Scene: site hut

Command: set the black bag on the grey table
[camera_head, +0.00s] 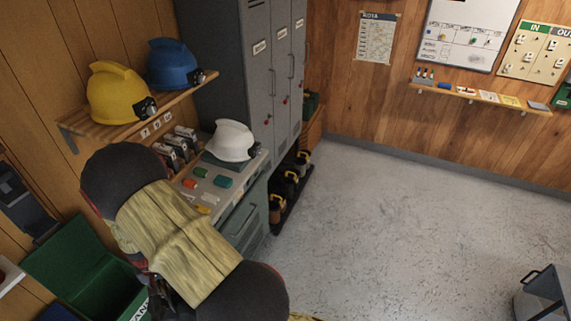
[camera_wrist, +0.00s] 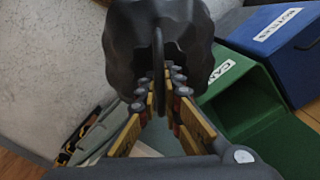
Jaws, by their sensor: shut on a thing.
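In the wrist view, my gripper (camera_wrist: 160,90) is shut on the thin upright loop handle of the black bag (camera_wrist: 190,35). The lumpy, dark bag fills the top middle of that view, just beyond the fingertips. I cannot tell what, if anything, is under it. In the head view I cannot make out the bag or the fingers; my arm covers the lower left. A grey worktop (camera_head: 222,178) on a drawer cabinet stands beyond my arm, with a white helmet (camera_head: 232,141) and small coloured items on it. I cannot tell whether this is the grey table.
A green bin (camera_wrist: 232,90) marked as for cans and a blue bin (camera_wrist: 270,35) for bottles stand right of the bag. Grey lockers (camera_head: 245,70) stand behind the worktop. A dark grey piece (camera_head: 543,285) is at the lower right. The middle floor is clear.

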